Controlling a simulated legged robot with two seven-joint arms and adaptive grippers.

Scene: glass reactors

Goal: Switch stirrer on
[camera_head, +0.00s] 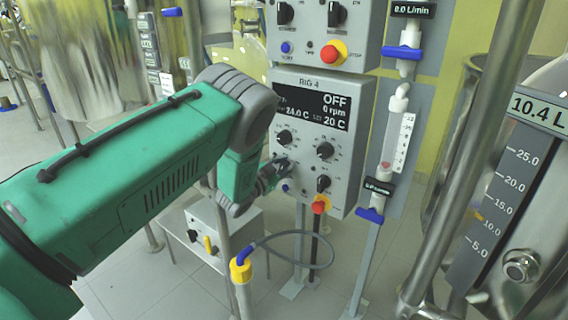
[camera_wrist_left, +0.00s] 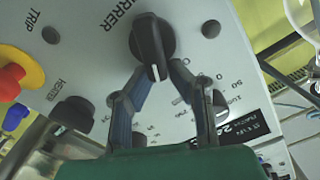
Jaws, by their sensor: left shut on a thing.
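The RIG 4 control box (camera_head: 347,180) stands in the middle of the head view. Its dark display (camera_head: 312,104) reads OFF, 0 rpm, 24.0 C and SET 20 C. My left gripper (camera_head: 276,168) is at the lower left of the panel and hides the knob there. In the left wrist view a black knob (camera_wrist_left: 153,45) with a white pointer line sits between the two fingertips of my left gripper (camera_wrist_left: 157,78), which is shut on it. The label beside this knob is only partly readable. My right gripper is not in view.
Another control box (camera_head: 350,60) sits above. A flow tube with blue valves (camera_head: 370,215) stands close right, and a steel vessel (camera_head: 520,255) further right.

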